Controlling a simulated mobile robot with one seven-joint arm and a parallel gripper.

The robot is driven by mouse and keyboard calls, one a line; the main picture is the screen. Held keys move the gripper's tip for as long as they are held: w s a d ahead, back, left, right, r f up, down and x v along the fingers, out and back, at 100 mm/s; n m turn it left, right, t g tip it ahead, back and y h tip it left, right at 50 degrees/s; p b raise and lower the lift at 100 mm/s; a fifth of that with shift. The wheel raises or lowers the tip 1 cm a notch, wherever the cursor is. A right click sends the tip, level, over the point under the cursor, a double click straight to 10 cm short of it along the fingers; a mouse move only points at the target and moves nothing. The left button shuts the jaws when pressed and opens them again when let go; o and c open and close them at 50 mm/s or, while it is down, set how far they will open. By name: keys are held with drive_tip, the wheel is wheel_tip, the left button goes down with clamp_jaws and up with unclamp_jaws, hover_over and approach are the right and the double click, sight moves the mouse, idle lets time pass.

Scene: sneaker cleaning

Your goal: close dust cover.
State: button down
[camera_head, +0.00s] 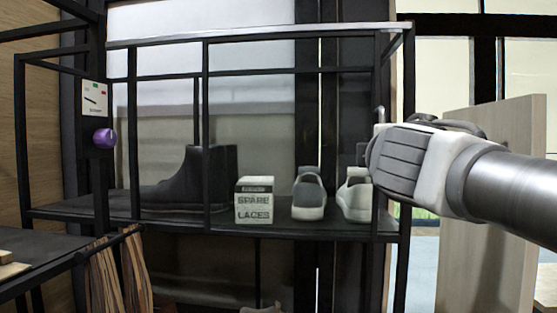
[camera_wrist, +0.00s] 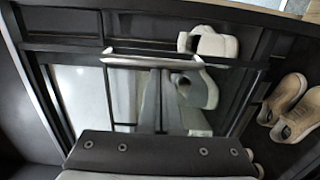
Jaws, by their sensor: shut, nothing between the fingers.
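The dust cover (camera_head: 207,110) appears as a clear panel in a thin black frame at the front of the shelf unit. How far it is open is hard to tell. Its silver bar handle (camera_head: 380,115) stands upright near the shelf's right end. The handle also shows in the wrist view (camera_wrist: 165,61), across the upper middle. My gripper (camera_head: 376,150) is shut and empty, beside the handle at the right end of the shelf, partly covering its lower part. Whether they touch is not clear. In the wrist view, my gripper (camera_wrist: 155,150) fills the bottom, below the handle.
On the shelf (camera_head: 110,208) stand a dark boot (camera_head: 205,172), a spare-laces box (camera_head: 254,200), a grey-white sneaker (camera_head: 309,194) and a white shoe (camera_head: 355,195). A purple knob (camera_head: 104,138) is on the left post. A pale wooden panel (camera_head: 490,240) stands at right.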

drive_tip(key=s+d, duration=0.1)
drive_tip(key=d, duration=0.5)
drive_tip(key=shift+p, duration=0.3)
drive_tip(key=shift+d, duration=0.1)
